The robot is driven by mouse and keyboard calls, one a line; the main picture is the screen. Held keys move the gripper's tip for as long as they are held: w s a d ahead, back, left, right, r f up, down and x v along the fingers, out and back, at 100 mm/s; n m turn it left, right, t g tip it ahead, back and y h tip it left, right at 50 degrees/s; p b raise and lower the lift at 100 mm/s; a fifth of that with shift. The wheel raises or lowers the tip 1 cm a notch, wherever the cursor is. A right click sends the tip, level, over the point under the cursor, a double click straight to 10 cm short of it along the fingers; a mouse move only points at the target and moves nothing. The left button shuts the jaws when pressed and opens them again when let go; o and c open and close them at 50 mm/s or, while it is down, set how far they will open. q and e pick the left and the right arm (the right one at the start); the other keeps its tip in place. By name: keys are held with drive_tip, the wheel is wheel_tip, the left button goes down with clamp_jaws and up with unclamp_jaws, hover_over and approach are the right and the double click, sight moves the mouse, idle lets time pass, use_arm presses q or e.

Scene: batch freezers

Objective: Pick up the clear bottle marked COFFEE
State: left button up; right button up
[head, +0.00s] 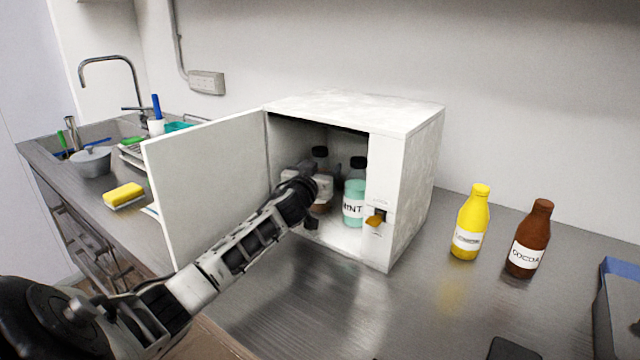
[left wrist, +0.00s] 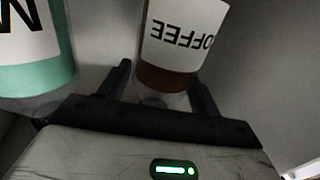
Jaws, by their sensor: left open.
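The clear bottle marked COFFEE (left wrist: 182,38) has brown contents and a white label, upside down in the left wrist view. In the head view this bottle (head: 320,158) stands inside the open white freezer (head: 417,180), partly hidden by my gripper. My left gripper (head: 312,188) reaches in through the doorway. In the left wrist view its two fingers (left wrist: 160,72) are open, one on each side of the bottle's lower part. I cannot tell whether they touch it. My right gripper is in neither view.
A mint-green bottle (head: 354,190) stands close beside it inside the freezer. The freezer door (head: 208,185) is swung open to the left, beside my arm. Yellow (head: 470,222) and brown COCOA (head: 529,240) bottles stand on the counter at right. The counter before the freezer is clear.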

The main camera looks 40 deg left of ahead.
use_arm(q)
drive_tip(key=c, duration=0.9)
drive_tip(key=shift+c, duration=0.2)
drive_tip(key=shift+r, duration=0.1)
